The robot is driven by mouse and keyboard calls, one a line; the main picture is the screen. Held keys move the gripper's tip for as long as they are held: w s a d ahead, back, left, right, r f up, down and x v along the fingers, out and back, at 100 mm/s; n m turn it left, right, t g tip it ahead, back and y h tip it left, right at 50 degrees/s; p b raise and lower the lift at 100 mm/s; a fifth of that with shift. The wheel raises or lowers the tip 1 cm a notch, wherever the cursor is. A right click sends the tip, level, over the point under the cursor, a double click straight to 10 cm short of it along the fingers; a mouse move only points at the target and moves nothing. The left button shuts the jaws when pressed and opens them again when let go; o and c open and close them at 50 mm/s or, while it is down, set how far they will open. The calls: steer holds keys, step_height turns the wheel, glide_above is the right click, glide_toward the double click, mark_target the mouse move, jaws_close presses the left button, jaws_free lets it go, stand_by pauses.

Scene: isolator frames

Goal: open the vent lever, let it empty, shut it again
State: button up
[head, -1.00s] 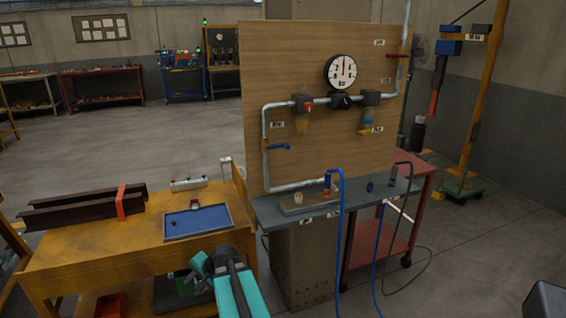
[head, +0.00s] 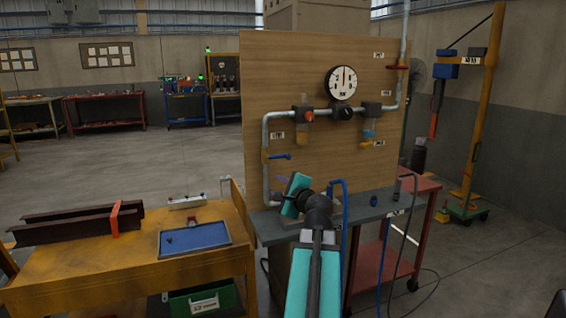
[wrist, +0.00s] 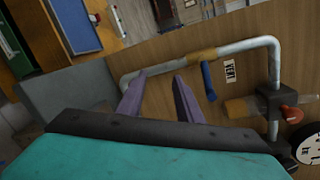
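The blue vent lever (head: 280,156) sticks out to the right from the vertical pipe at the board's left, crosswise to the pipe. In the wrist view the lever (wrist: 208,82) shows beside a VENT label (wrist: 229,72), at a brass-coloured fitting. My gripper (wrist: 159,79) is open, its two purple fingers apart with nothing between them. Its tips point at the pipe, to the left of the lever in the wrist view, and it does not appear to touch the lever.
The wooden board (head: 345,160) carries the pipe (head: 265,135), a red-knobbed unit (head: 304,114) and a second black unit (head: 371,109). A grey shelf (head: 268,226) juts out beneath. Blue hoses (head: 345,200) hang at its front. A yellow bench (head: 130,262) stands left.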

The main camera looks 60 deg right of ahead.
mark_target(290, 159)
steer(key=s+d+r+m+h+b, duration=0.1)
steer(key=s+d+r+m+h, duration=0.1)
steer(key=s+r, duration=0.4)
steer(key=shift+s+d+r+t+h, duration=0.3)
steer(key=shift+d+r, duration=0.15)
steer(key=shift+r, duration=0.15)
steer(key=shift+p+x, duration=0.85)
steer(key=shift+p, duration=2.75)
steer(key=p, duration=0.8)
steer(key=shift+w+d+r, duration=0.15)
steer(key=shift+w+d, duration=0.15)
steer(key=shift+w, duration=0.1)
steer(key=x, duration=0.2)
steer(key=shift+w+d, duration=0.25)
steer(key=p+x, duration=0.2)
steer(key=x, duration=0.6)
steer(key=shift+w, duration=0.15)
steer(key=shift+d, duration=0.1)
